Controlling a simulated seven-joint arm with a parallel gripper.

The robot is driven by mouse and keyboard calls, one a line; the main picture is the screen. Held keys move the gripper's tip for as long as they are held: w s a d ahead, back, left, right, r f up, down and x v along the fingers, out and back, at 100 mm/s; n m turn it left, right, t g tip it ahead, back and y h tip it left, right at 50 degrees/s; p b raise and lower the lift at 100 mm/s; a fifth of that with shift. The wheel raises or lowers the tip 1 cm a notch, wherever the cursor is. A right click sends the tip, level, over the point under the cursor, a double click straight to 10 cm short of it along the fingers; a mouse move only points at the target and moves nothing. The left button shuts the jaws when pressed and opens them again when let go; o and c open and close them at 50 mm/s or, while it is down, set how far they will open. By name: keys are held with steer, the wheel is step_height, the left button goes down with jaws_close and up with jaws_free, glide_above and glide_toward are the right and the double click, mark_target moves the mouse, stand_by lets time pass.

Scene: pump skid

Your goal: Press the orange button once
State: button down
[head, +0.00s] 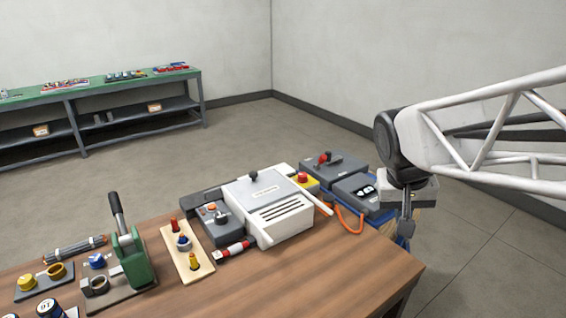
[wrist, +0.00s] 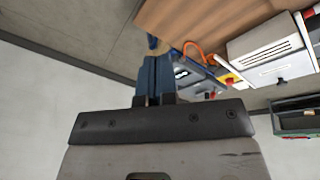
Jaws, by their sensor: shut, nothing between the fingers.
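The orange button (head: 211,206) is a small round cap on top of a grey control box (head: 222,228), left of the white machine. A black knob sits beside it on the same box. My gripper (head: 404,240) hangs off the table's right end, well to the right of the button and apart from it. In the wrist view, my gripper (wrist: 154,60) shows blue fingers, shut with nothing held. I cannot make out the orange button in the wrist view.
The white machine (head: 285,225) stands between button and gripper, with a yellow box with a red button (head: 303,178) and grey switch boxes (head: 362,190) beyond. A board with coloured pegs (head: 186,262) and a green press (head: 134,262) stand left. The front right tabletop is clear.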

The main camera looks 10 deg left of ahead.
steer(key=w+a+h, duration=0.2)
steer(key=w+a, duration=0.9)
steer(key=w, duration=0.4)
steer(key=n+t+h, duration=0.1)
steer(key=n+t, duration=0.1)
steer(key=t, duration=0.3)
glide_above(210, 206)
step_height(210, 206, down, 18)
steer(key=f, duration=0.1)
steer(key=shift+r, duration=0.25)
steer(key=shift+f, duration=0.1)
steer(key=shift+f, duration=4.25)
